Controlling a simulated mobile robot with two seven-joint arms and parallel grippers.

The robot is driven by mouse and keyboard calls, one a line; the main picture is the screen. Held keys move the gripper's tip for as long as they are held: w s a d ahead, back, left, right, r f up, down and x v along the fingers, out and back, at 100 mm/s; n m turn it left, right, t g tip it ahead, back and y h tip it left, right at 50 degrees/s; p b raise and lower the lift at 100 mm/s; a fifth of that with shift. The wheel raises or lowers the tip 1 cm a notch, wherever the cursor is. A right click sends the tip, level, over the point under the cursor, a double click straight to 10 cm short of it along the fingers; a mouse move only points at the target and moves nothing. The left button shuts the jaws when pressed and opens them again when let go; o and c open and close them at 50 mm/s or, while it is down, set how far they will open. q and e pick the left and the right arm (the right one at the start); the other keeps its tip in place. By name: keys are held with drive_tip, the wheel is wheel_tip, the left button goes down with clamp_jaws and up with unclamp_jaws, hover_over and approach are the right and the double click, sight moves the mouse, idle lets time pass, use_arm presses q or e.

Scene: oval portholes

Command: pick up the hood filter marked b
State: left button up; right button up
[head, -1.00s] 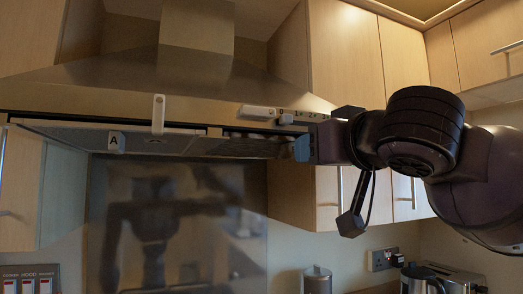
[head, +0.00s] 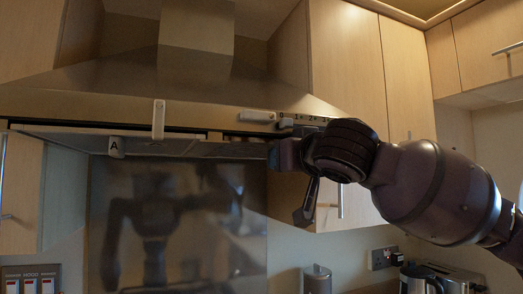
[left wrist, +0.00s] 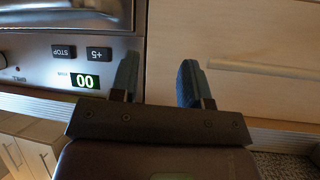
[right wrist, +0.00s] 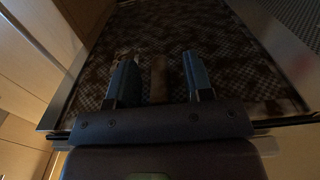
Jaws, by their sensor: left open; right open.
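The hood (head: 215,115) spans the upper left of the head view. Its filter tagged A (head: 115,147) is under its left part. I cannot read a B tag in any view. A dark mesh filter (right wrist: 215,45) in a metal frame fills the top of the right wrist view; a tan tab or handle (right wrist: 158,80) shows between my fingers there. My right gripper (right wrist: 155,82) is open, and in the head view it is at the hood's right underside (head: 278,154). Contact is unclear. My left gripper (left wrist: 156,82) is open and empty, away from the hood.
A silver appliance panel (left wrist: 50,65) with a lit display and a pale drawer front (left wrist: 240,60) are near my left gripper. A wall cupboard (head: 345,65) stands right of the hood. A kettle (head: 428,278) and a canister (head: 317,279) are below.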

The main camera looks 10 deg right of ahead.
drive_tip(key=c, duration=0.9)
use_arm(q)
drive_tip(key=shift+w, duration=0.15)
use_arm(e)
clamp_jaws()
use_arm(q)
drive_tip(key=shift+r, duration=0.1)
drive_tip(key=shift+w, duration=0.1)
use_arm(e)
drive_tip(key=shift+r, duration=0.1)
drive_tip(key=shift+r, duration=0.15)
use_arm(q)
wheel_tip(320, 180, down, 6)
drive_tip(key=s+b, duration=0.1)
drive_tip(key=b, duration=0.4)
drive_tip(key=shift+s+f+g, duration=0.2)
drive_tip(key=shift+s+g, duration=0.1)
drive_tip(key=shift+s, duration=0.05)
use_arm(e)
drive_tip(key=s+d, duration=0.3)
drive_tip(key=s, duration=1.1)
drive_tip(key=s+d, duration=0.2)
drive_tip(key=s, duration=1.3)
drive_tip(key=s+d, duration=0.3)
drive_tip(key=s, duration=1.2)
drive_tip(key=shift+d, duration=0.3)
